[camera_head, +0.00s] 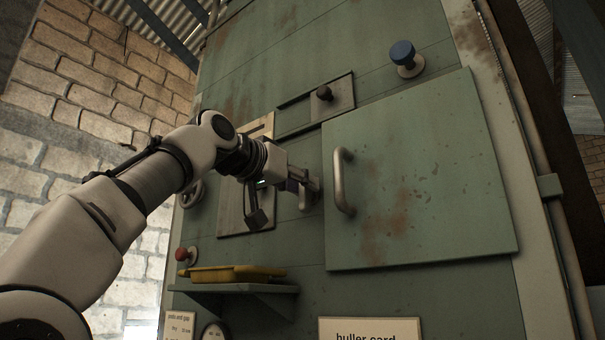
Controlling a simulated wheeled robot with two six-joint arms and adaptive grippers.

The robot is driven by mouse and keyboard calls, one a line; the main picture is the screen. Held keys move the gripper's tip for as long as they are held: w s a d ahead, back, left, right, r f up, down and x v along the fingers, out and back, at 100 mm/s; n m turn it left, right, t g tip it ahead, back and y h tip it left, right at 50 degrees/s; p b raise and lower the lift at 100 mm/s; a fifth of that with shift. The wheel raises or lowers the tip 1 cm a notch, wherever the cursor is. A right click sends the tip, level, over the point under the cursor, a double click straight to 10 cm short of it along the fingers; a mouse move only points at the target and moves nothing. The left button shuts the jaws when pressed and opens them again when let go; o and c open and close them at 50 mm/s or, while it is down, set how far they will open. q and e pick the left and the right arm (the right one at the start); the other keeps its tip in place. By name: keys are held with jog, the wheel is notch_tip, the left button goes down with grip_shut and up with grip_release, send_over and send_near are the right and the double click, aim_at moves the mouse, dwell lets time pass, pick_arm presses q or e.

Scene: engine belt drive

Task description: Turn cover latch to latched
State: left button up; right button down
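The green cover (425,180) with a grey bar handle (342,182) lies flat against the green panel and looks closed. A small grey piece that seems to be the cover latch (306,198) sits just left of the cover's left edge, partly hidden by my gripper. My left gripper (281,202) is beside it, with its fingers spread apart. One finger hangs lower left in front of a pale plate. The other is close to the latch piece; I cannot tell whether they touch. My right gripper is not in view.
A black knob (324,93) in a slot and a blue knob (403,54) are above. A handwheel (192,193) and red button (182,254) are at left. A shelf (222,288) with a yellow tray (236,272) juts out below my gripper. Labels are at the bottom.

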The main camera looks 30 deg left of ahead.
pick_arm(q)
jog(key=shift+w+f, duration=0.1)
jog(key=shift+w, duration=0.4)
jog(key=shift+s, duration=0.6)
grip_shut()
